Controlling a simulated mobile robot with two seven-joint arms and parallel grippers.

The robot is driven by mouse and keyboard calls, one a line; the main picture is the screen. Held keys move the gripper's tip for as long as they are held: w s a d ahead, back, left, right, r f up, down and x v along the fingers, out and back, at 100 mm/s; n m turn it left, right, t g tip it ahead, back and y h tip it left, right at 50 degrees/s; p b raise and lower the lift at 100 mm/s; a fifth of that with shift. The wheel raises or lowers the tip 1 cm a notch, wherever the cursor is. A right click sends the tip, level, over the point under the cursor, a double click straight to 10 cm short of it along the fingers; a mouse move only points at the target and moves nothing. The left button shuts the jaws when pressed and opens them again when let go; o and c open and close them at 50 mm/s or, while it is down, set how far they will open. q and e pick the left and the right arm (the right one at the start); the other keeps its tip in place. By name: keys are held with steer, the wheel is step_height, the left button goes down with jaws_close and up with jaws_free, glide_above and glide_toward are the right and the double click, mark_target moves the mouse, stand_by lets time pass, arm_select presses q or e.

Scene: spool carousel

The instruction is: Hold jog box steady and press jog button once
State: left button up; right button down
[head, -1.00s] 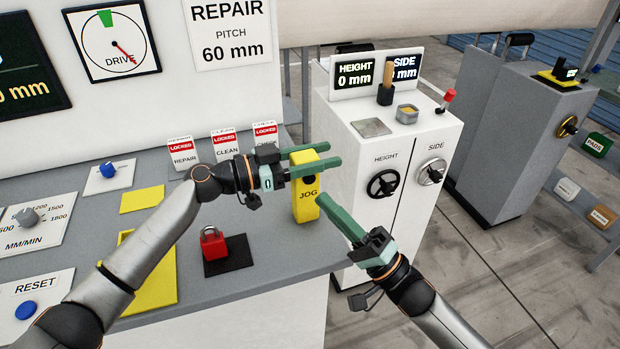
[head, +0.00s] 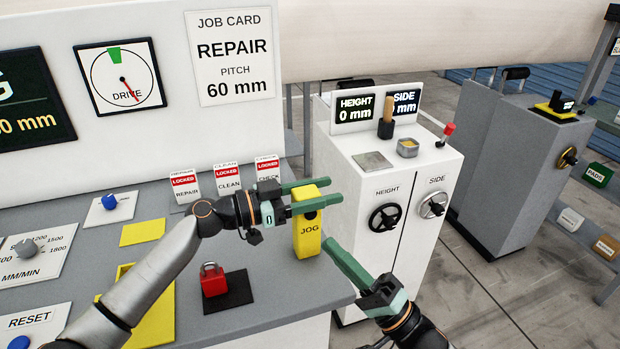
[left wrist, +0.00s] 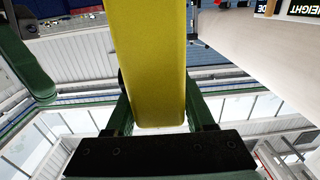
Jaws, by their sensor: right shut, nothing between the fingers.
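The yellow jog box (head: 307,240), marked JOG, stands upright near the right end of the grey bench. A dark round spot, likely its button, shows on its front face below my left gripper's near finger. My left gripper (head: 318,194) has one finger on each side of the box's upper part and is shut on it. In the left wrist view the jog box (left wrist: 155,60) fills the space between the fingers, both against its sides. My right gripper (head: 332,245) is shut and empty, its tips right of the box, pointing up at it and apart from it.
A red padlock (head: 213,280) sits on a dark pad left of the box. Three LOCKED tags (head: 227,176) stand behind. A white cabinet (head: 350,220) with handwheels stands beyond the bench's right edge.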

arm_select(q)
steer(key=o, duration=0.4)
steer(key=shift+o, duration=0.2)
